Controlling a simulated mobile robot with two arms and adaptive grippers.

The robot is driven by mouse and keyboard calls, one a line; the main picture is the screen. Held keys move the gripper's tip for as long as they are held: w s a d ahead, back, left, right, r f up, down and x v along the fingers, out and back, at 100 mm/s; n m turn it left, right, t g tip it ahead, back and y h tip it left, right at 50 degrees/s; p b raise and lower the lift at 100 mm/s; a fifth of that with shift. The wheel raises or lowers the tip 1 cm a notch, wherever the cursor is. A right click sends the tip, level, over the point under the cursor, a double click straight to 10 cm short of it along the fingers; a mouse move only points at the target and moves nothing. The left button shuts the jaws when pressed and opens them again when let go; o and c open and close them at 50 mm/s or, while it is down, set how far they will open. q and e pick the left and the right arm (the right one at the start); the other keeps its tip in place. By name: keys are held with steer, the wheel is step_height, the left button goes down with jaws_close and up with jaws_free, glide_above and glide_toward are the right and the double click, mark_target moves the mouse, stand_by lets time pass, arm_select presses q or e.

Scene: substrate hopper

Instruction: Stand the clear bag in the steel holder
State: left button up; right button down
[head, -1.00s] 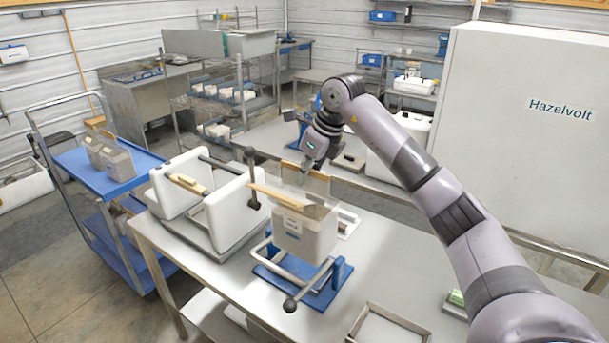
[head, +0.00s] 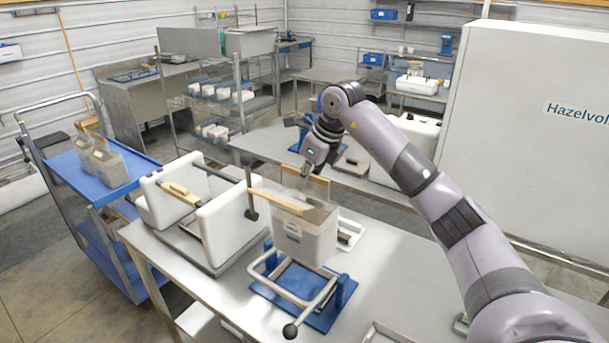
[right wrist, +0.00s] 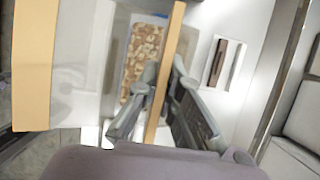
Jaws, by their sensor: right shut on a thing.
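The clear bag (head: 312,240) hangs open between two wooden slats, with pale grey contents and a small label. My right gripper (head: 306,178) is shut on its far slat (head: 318,187). In the right wrist view, the gripper (right wrist: 150,100) closes around that slat (right wrist: 165,70); the near slat (right wrist: 35,65) is at left. The steel tube holder (head: 268,282) has a blue base (head: 312,310) and a ball-ended lever. The bag is upright over it; whether it touches the holder I cannot tell. My left gripper is out of view.
A white two-walled machine (head: 222,225) stands left of the bag on the steel table. A steel-rimmed frame (head: 385,335) is cut off at the bottom edge. A blue cart (head: 80,178) carries similar bags. The table right of the holder is mostly clear.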

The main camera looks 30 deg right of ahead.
mark_target(305, 193)
steer(key=shift+s+a+f+b, duration=0.1)
steer(key=shift+f+b, duration=0.2)
steer(key=shift+f, duration=0.65)
steer(key=shift+w+f+b, duration=0.2)
steer(key=shift+f+b, duration=0.2)
steer(key=shift+f, duration=0.85)
steer(key=shift+f+b, duration=3.45)
steer(key=shift+f, duration=1.35)
steer(key=shift+s, duration=0.15)
steer(key=shift+f, duration=0.4)
